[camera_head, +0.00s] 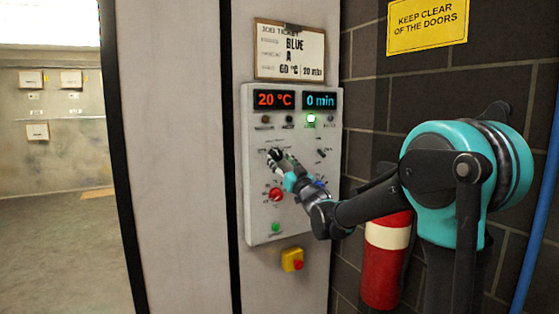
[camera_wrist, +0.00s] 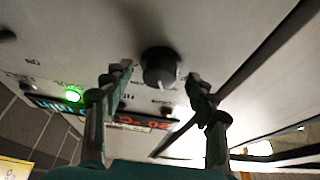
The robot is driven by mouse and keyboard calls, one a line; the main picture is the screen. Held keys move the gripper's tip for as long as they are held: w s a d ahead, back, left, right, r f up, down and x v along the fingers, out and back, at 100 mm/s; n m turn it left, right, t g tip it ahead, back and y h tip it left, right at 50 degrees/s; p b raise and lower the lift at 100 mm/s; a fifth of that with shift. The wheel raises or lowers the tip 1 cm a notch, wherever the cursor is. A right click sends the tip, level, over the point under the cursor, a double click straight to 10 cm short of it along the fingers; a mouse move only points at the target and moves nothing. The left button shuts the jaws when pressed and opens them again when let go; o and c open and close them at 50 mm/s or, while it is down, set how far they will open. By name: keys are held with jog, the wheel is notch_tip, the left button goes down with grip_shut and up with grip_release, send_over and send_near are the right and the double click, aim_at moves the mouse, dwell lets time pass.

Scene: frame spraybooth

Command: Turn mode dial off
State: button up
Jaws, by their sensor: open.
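A white control panel (camera_head: 255,215) is mounted on the wall. In the wrist view a round black dial (camera_wrist: 160,67) with a pale pointer mark sits between the two fingertips of my gripper (camera_wrist: 160,84). The fingers are spread, with a gap visible on both sides of the dial. In the head view my gripper (camera_head: 282,160) is at the upper left of the panel's controls and hides most of this dial. Its label cannot be read, so I cannot tell its setting.
The displays read 20 °C (camera_head: 274,100) and 0 min (camera_head: 321,101). A green lamp (camera_head: 311,118) is lit. A black switch (camera_head: 321,153), red knob (camera_head: 276,194), green button (camera_head: 276,228) and yellow box with red button (camera_head: 293,260) are nearby. A fire extinguisher (camera_head: 385,275) stands right.

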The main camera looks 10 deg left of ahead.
jog(key=shift+w+a+r, duration=0.2)
jog(key=shift+w+a, duration=0.1)
jog(key=shift+w, duration=0.15)
jog(key=c, duration=1.2)
jog(key=shift+o, duration=0.2)
jog(key=shift+n, duration=0.4)
jog(key=n+g+y, duration=0.1)
jog(key=n, duration=0.1)
jog(key=n+g+y, duration=0.1)
jog(key=n, duration=0.2)
jog(key=shift+w+d+r, duration=0.1)
jog(key=shift+d, duration=0.05)
jog(key=n+g, duration=0.1)
jog(key=n, duration=0.2)
jog(key=n+g+y, duration=0.1)
jog(key=n+g, duration=0.1)
jog(key=n, duration=0.1)
jog(key=shift+w+d+r+n+y, duration=0.1)
jog(key=shift+n+y, duration=0.2)
jog(key=shift+n+g, duration=0.3)
